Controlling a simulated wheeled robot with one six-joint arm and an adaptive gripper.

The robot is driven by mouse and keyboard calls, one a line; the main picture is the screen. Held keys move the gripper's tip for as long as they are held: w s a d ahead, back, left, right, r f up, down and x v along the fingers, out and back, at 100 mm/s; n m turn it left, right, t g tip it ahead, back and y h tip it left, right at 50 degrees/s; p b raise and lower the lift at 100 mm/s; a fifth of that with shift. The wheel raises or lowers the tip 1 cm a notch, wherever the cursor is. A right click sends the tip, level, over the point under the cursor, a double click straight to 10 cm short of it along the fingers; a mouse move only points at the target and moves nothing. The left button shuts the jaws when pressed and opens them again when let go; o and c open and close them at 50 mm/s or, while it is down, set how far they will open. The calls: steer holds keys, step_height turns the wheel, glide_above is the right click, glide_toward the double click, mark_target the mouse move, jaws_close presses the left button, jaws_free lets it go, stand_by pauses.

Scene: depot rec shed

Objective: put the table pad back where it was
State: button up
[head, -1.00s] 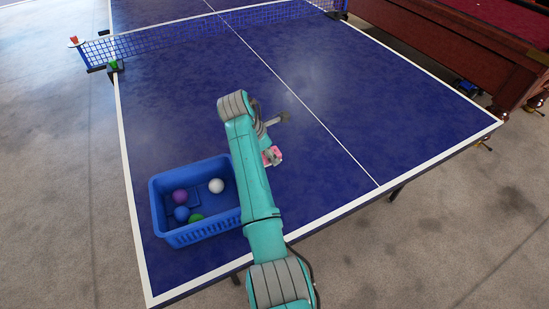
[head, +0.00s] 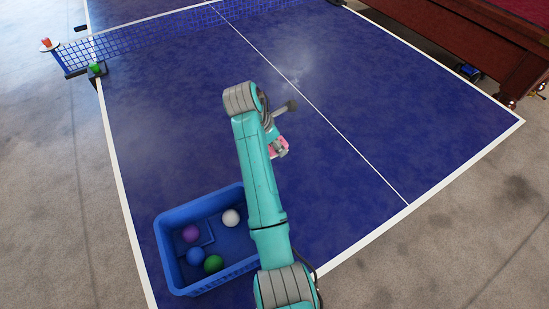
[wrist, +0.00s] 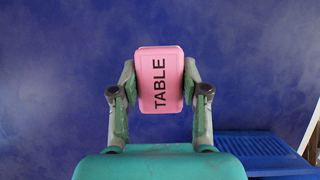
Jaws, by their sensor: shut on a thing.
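The table pad is a pink block (wrist: 160,80) with the word TABLE on it in black. In the wrist view it sits between the two fingers of my gripper (wrist: 160,88), which is shut on it from both sides. In the head view a small pink part of the pad (head: 279,147) shows beside my arm, over the blue table tennis table (head: 370,130). My arm hides the rest of it there. I cannot tell how high above the table it is held.
A blue basket (head: 172,243) with several coloured balls stands on the table left of my arm. The net (head: 150,35) crosses the table at the far side, with a green ball (head: 97,68) near its left post. A wooden pool table (head: 430,40) stands at the upper right. The table's right half is clear.

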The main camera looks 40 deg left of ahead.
mark_target(279, 165)
steer(key=shift+f, duration=4.15)
steer(key=o, duration=1.1)
steer(key=shift+f, duration=0.15)
steer(key=v, duration=1.2)
steer(key=shift+s, duration=0.1)
